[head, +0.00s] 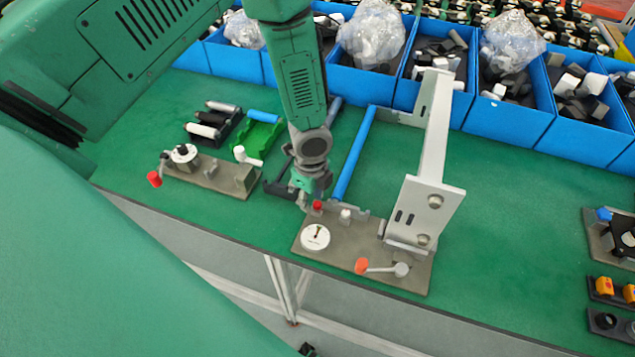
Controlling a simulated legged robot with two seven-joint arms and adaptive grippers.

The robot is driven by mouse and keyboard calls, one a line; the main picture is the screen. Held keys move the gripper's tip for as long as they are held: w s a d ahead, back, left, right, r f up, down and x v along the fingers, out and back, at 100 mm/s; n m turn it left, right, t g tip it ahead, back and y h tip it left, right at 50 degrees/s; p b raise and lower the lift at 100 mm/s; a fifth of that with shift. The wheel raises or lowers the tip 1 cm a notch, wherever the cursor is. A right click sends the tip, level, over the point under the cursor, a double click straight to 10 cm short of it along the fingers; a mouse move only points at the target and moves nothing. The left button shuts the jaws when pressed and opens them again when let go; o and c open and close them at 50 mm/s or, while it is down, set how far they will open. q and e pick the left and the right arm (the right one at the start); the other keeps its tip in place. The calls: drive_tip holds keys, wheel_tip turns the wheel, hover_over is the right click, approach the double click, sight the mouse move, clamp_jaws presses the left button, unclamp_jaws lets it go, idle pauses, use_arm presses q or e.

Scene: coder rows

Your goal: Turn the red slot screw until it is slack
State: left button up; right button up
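A grey-brown plate (340,262) lies on the green table near its front edge. A small red piece (318,205), which looks like the red slot screw, stands at the plate's back left; its slot is too small to make out. My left gripper (303,201) points down just left of the red piece. It is very close, but I cannot tell whether it touches. Its fingertips are small and partly hidden, so I cannot see whether they are open or shut. My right gripper is not in view.
The plate also carries a white dial (315,237), a white knob (345,215), an orange-tipped lever (361,266) and a tall silver bracket (436,150). Another fixture plate (228,181) lies left. Blue bins (512,120) line the back.

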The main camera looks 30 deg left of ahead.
use_arm(q)
drive_tip(key=shift+w+a+m, duration=0.1)
drive_tip(key=shift+w+m, duration=0.05)
drive_tip(key=shift+m, duration=0.85)
drive_tip(key=shift+w, duration=0.1)
